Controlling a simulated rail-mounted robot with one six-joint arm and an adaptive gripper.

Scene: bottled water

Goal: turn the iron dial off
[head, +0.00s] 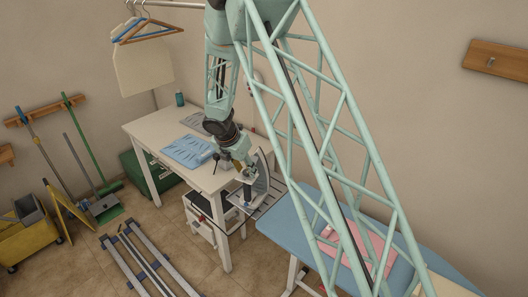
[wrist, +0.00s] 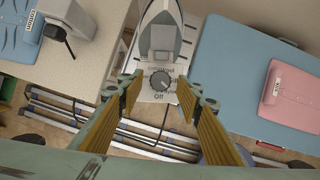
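The iron (wrist: 161,20) stands on its heel on a slatted rest in the wrist view, and it shows in the head view (head: 263,172) at the end of the ironing board. Its round dark grey dial (wrist: 160,81) sits on a pale plate with printed settings. The word "Off" is printed just below the dial in the picture; I cannot tell clearly where the dial points. My gripper (wrist: 159,96) is open, with one finger on each side of the dial and a gap to it. In the head view my gripper (head: 246,173) is close to the iron.
The ironing board (wrist: 247,60) lies to the right with a folded pink cloth (wrist: 294,88). A white table (wrist: 88,70) stands to the left with a blue cloth (wrist: 22,32) and a dark-and-grey device (wrist: 72,28). Rails (wrist: 150,140) run on the floor below.

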